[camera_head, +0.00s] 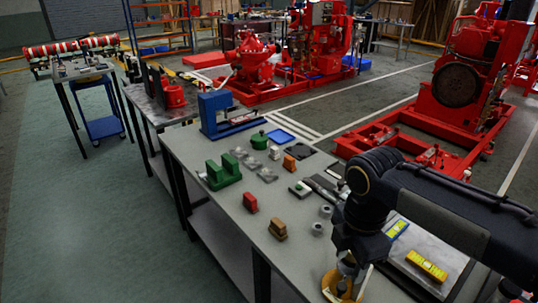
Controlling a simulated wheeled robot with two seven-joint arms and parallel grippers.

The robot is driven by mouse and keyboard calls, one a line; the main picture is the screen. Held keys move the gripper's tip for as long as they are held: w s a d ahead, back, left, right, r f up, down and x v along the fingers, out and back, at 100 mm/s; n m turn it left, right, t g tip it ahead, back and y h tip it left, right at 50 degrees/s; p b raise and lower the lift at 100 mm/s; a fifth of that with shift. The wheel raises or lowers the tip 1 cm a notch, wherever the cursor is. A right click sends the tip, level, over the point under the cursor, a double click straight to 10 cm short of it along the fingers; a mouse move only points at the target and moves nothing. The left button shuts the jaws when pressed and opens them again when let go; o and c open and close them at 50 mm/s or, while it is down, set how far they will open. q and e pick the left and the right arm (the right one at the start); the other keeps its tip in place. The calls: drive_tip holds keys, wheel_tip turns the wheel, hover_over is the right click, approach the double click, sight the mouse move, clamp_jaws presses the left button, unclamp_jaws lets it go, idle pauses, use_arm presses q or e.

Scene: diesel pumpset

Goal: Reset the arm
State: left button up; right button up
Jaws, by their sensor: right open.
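My right arm reaches in from the right side of the head view, and its gripper (349,277) points down at the front edge of the workbench (220,222). The gripper is open. A round yellow-orange piece (331,284) shows at and below the fingers; I cannot tell whether the fingers touch it. The arm hides part of the bench's right side. My left gripper is not in view.
On the bench stand a green block fixture (224,173), a red block (250,202), a brown block (277,229), a blue frame (215,112) and a yellow level (427,266). Red pump machinery (465,85) stands beyond.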

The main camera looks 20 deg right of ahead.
drive_tip(key=s+a+f+m+t+y, duration=0.2)
drive_tip(key=s+m, duration=0.1)
drive_tip(key=m, duration=0.7)
drive_tip(key=s+a+f+m+t+y, duration=0.1)
drive_tip(key=s+a+f+m+t, duration=0.1)
drive_tip(key=m, duration=0.8)
drive_tip(key=shift+s+a+f+t+y, duration=0.15)
drive_tip(key=shift+s+a+t+y, duration=0.3)
drive_tip(key=shift+s+t, duration=0.4)
